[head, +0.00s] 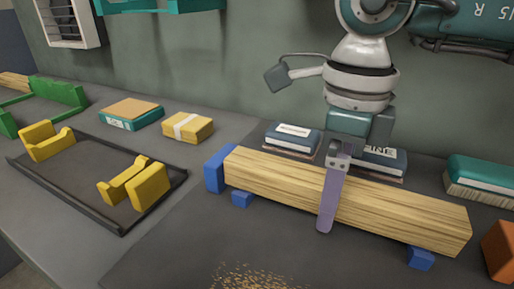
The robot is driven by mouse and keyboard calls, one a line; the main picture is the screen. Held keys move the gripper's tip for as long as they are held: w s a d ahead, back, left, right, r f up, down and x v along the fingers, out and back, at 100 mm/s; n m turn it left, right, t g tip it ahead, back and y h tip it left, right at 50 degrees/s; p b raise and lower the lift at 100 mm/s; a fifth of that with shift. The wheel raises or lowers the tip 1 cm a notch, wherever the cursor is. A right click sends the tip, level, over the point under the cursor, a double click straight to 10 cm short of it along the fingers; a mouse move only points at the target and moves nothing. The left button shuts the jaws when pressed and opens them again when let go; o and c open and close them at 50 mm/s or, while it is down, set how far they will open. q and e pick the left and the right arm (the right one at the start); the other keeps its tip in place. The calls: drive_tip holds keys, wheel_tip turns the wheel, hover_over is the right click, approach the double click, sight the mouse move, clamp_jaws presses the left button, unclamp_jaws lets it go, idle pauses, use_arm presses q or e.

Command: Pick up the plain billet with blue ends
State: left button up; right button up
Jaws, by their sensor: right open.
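A long pale wooden billet (280,183) lies at a slant in the right half of the head view, raised on blue supports (242,199). A blue block (216,170) stands at its left end; I cannot tell if it is part of the billet. The visible right end is bare wood. My right gripper (333,185) points down over the middle of the billet. It is open, with one purple finger across the near side; the other finger is hidden. My left gripper is out of view.
Books (292,138) lie behind the billet, and a teal book (480,178) lies at right. An orange block (500,250) is by the right end. A black tray (90,195) with yellow cradles, a yellow packet (187,127) and a green holder (50,95) are left. Shavings (255,277) lie in front.

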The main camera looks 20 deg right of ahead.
clamp_jaws()
idle(0.7)
drive_tip(key=shift+r, duration=0.1)
